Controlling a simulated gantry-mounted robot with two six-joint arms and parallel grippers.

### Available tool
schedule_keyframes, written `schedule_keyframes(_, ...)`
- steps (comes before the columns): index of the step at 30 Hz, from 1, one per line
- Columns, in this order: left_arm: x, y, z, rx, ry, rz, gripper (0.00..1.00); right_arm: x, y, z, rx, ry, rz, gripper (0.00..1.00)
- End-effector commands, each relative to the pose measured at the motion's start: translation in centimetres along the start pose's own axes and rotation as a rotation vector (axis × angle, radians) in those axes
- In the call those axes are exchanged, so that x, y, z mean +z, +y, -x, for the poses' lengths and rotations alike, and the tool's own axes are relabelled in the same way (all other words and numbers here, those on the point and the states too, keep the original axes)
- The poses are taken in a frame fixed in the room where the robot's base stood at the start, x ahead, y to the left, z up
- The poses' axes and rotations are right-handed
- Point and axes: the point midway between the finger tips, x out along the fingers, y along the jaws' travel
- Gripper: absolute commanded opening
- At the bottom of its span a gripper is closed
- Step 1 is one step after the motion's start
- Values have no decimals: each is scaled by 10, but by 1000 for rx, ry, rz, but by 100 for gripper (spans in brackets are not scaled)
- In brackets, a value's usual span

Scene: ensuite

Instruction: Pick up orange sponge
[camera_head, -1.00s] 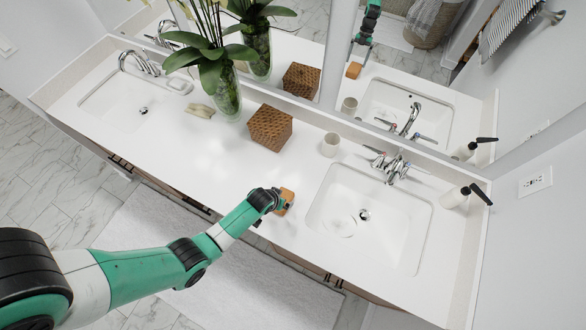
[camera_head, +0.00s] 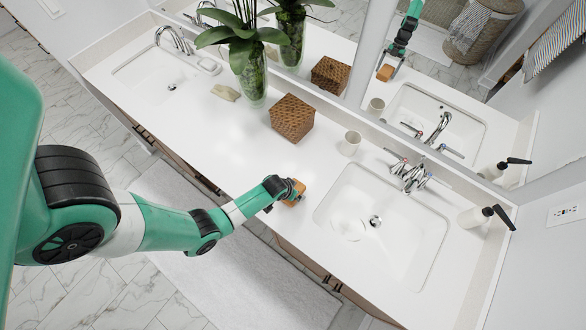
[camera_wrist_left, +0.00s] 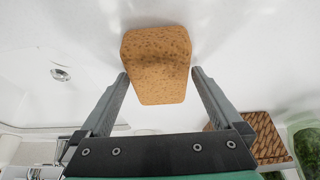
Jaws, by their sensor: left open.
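The orange sponge (camera_head: 299,197) lies on the white countertop just left of the right-hand sink. My left gripper (camera_head: 293,190) is at it, coming in from the left and partly hiding it in the head view. In the left wrist view the sponge (camera_wrist_left: 157,62) sits between the two spread fingers of the open gripper (camera_wrist_left: 159,73). A narrow gap shows beside each fingertip, and I see no clear grip. My right gripper is not in view.
The right sink (camera_head: 392,245) is close beside the sponge. A white cup (camera_head: 350,143) and a brown woven box (camera_head: 292,118) stand behind. A glass plant vase (camera_head: 252,82) and a soap dispenser (camera_head: 474,216) stand farther off.

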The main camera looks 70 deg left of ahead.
Motion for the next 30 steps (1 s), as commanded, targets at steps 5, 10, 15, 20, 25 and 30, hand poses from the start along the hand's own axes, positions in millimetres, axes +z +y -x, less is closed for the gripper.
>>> schedule_keyframes(5, 1, 0, -3, 0, 0, 0, 100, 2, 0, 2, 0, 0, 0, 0)
schedule_keyframes(10, 2, 0, -4, 0, 0, 0, 100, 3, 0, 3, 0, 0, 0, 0)
schedule_keyframes(15, 2, 0, -4, 0, 0, 0, 100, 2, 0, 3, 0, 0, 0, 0)
schedule_keyframes(20, 2, 0, -4, 0, 0, 0, 78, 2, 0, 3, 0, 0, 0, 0)
schedule_keyframes(25, 2, 0, -4, 0, 0, 0, 48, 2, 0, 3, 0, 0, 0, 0)
schedule_keyframes(30, 2, 0, -4, 0, 0, 0, 19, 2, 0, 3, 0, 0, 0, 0)
